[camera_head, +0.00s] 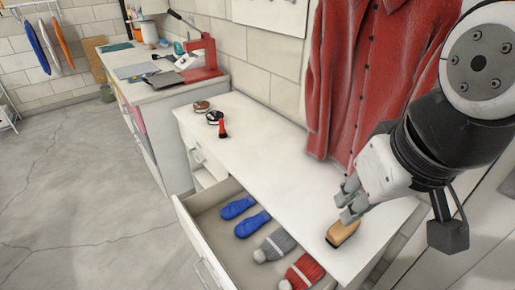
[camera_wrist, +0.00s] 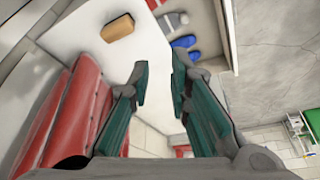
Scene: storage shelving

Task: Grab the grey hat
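The grey hat (camera_head: 275,244), with a light pompom, lies in the open drawer (camera_head: 192,232), between a red hat (camera_head: 302,272) and blue knitted items (camera_head: 253,224). It also shows small near the top of the wrist view (camera_wrist: 172,20). My gripper (camera_head: 350,198) is above the right part of the white dresser top, up and to the right of the grey hat in the head view. In the wrist view my gripper (camera_wrist: 159,62) is open, with nothing between its fingers.
A tan block (camera_head: 342,233) lies on the white dresser top (camera_head: 262,150) close to my gripper. A red shirt (camera_head: 365,80) hangs behind it. Small round items (camera_head: 214,117) and a red-handled tool (camera_head: 222,129) lie at the dresser's far end. The floor at left is clear.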

